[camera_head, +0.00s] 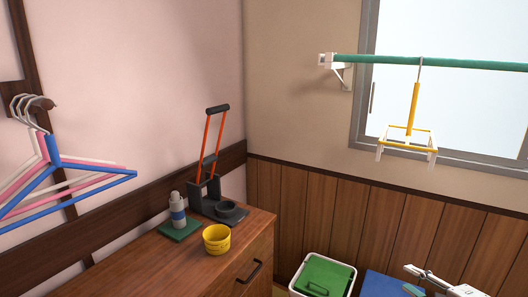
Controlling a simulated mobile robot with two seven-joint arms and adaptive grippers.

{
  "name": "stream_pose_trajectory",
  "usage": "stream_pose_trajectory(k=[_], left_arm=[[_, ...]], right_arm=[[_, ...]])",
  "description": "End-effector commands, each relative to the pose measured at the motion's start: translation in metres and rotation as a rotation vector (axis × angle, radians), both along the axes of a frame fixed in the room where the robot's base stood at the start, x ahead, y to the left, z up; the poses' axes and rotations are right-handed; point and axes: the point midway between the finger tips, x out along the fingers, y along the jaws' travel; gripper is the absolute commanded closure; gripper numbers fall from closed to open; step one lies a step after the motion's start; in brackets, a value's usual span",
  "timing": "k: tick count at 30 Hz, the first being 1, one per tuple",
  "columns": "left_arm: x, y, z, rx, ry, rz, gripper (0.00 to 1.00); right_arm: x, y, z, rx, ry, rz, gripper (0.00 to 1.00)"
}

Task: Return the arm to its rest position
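My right gripper (407,278) is at the lower right corner, with its fingers pointing left. The two light grey fingers are spread apart with nothing visible between them, so it is open. Part of my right arm (466,290) shows behind it, cut off by the bottom edge. The gripper appears in front of a blue surface (380,285). My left gripper and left arm are not in view.
A wooden cabinet (160,270) holds a yellow cup (216,238), a bottle (178,213) and a black stand (205,197). A green-lidded white bin (325,276) stands left of the gripper. Hangers (60,175) hang at left. A green rod (460,63) carries a yellow-white hanger (411,120).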

Motion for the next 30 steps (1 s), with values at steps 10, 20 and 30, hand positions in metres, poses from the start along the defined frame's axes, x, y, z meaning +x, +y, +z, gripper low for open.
stream_pose_trajectory(k=[10, 20, 30], left_arm=[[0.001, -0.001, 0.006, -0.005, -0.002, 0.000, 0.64], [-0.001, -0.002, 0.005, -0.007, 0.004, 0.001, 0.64], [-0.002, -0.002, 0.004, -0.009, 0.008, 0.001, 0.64]], right_arm=[[-0.100, 0.079, -0.158, 0.578, 0.291, -0.251, 0.71], [-0.202, 0.160, -0.244, 1.010, 0.506, -0.542, 0.71], [-0.229, 0.183, -0.259, 1.118, 0.556, -0.629, 0.71]])
